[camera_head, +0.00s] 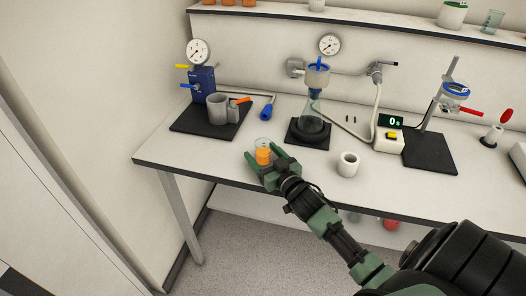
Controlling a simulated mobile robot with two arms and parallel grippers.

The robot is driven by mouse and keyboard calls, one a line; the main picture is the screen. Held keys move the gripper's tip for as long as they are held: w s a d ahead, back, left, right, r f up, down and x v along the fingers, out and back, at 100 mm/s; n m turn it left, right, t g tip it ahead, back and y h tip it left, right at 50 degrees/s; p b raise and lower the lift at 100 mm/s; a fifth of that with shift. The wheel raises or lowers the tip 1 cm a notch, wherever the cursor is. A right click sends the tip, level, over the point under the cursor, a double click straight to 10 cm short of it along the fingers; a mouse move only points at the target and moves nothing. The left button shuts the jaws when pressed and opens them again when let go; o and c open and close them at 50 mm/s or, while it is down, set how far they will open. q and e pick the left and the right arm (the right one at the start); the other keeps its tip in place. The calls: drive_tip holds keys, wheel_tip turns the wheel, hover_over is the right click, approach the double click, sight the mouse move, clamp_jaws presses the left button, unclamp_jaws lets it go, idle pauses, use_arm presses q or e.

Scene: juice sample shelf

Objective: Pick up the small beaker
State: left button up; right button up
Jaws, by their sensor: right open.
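The small beaker (263,156) is clear with orange liquid in its lower part. It stands upright near the front edge of the white bench (190,158). My right gripper (263,160) is open, with one green finger on each side of the beaker. I cannot tell whether the fingers touch the glass. My right arm reaches in from the lower right. My left gripper is not in view.
Behind the beaker stand a conical flask (311,121) on a black base and a grey metal cup (217,109) by a blue device. A white cup (348,164) stands to the right. The front left bench top is clear.

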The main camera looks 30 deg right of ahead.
drive_tip(key=c, duration=1.5)
drive_tip(key=shift+r, duration=0.15)
drive_tip(key=shift+r, duration=9.85)
